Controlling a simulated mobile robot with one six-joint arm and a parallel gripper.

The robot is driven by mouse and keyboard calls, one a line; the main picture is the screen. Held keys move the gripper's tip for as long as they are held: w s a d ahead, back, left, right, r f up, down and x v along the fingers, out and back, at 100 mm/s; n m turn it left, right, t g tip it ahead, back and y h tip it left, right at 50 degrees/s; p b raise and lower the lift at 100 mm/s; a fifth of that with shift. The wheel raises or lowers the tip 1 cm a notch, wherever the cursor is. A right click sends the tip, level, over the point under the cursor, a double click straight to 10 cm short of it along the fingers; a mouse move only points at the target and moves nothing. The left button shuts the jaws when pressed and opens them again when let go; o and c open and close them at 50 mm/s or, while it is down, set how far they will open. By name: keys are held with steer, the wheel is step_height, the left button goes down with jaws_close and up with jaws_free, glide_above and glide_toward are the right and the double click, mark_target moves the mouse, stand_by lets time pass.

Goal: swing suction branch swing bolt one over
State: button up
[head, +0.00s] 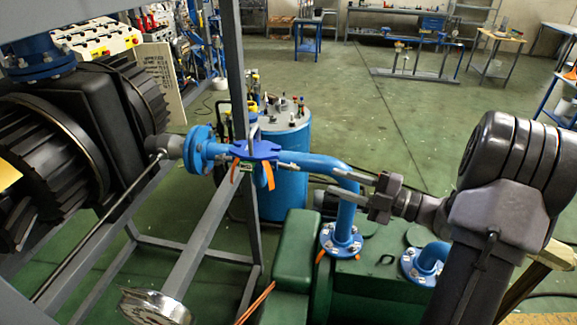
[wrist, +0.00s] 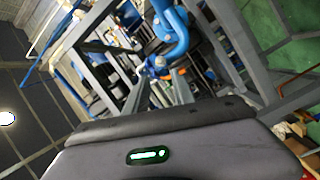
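The blue suction branch (head: 325,167) runs from a round flange (head: 197,150) at the black pump and bends down to a bolted flange on the green machine. A blue collar (head: 262,150) with orange tags (head: 269,176) sits on the branch. A pale metal piece (head: 253,131), perhaps a swing bolt, stands at its top; I cannot tell which bolt it is. My gripper (head: 308,178) reaches in from the right, fingers apart, beside the pipe bend and short of the collar.
Grey frame posts (head: 237,75) stand close behind the collar. A blue tank (head: 285,150) is behind the pipe. The green machine (head: 295,255) lies below, and a round gauge (head: 153,305) is at the front. Open floor (head: 400,120) lies beyond.

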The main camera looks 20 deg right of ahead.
mark_target(297, 168)
steer(key=b+x, duration=0.1)
steer(key=x, duration=1.2)
steer(key=shift+a+b, duration=0.1)
steer(key=shift+b, duration=0.3)
jaws_close()
